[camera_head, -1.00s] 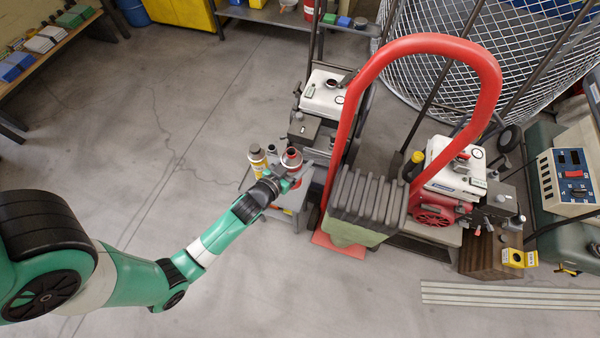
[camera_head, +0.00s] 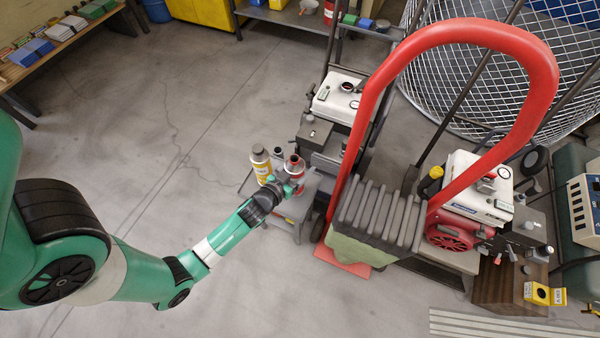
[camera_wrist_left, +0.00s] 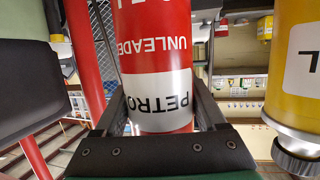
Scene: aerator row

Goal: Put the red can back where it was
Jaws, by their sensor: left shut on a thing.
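The red can (camera_head: 294,167) is in my left gripper (camera_head: 287,184), above or at the small grey stand (camera_head: 291,211) in the middle of the head view. My right gripper is not in view.
A yellow can (camera_head: 262,168) stands close left of the red can, with a dark-topped grey container (camera_head: 279,155) between them. A red trolley handle (camera_head: 372,100) and grey ribbed block (camera_head: 380,215) rise to the right. Open floor lies left.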

